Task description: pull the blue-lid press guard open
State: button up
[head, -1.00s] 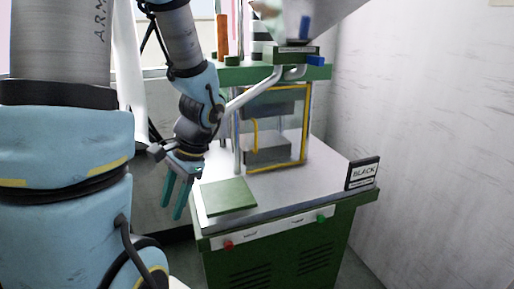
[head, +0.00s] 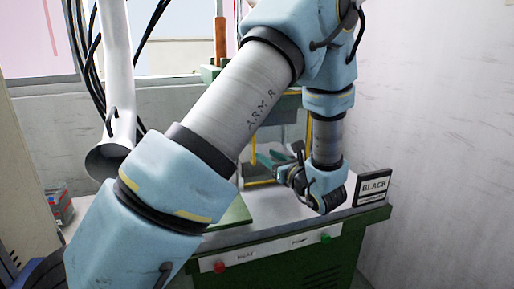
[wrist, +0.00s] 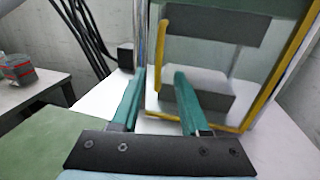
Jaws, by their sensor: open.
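The press guard is a clear panel in a yellow frame (wrist: 215,123) on the front of the press, with an upright yellow bar handle (wrist: 163,62) on its left side. In the head view its frame (head: 262,183) shows only in part behind my arm. My gripper (wrist: 160,73) is open and empty, its two teal fingers pointing at the guard. In the wrist view the handle appears between the fingertips; I cannot tell whether they touch it. In the head view my gripper (head: 265,158) is close to the guard's lower left. Dark press blocks (wrist: 210,25) show behind the panel. The blue lid is hidden.
A green pad (head: 236,213) lies on the bench top at the left front. A sign reading BLACK (head: 373,187) stands at the right front corner. Red (head: 220,266) and green (head: 326,238) buttons are on the front panel. A wall closes off the right side.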

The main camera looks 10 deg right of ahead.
jog(key=p+x, duration=0.1)
jog(key=x, duration=0.6)
jog(key=shift+p, duration=0.35)
grip_shut()
dwell(1.0)
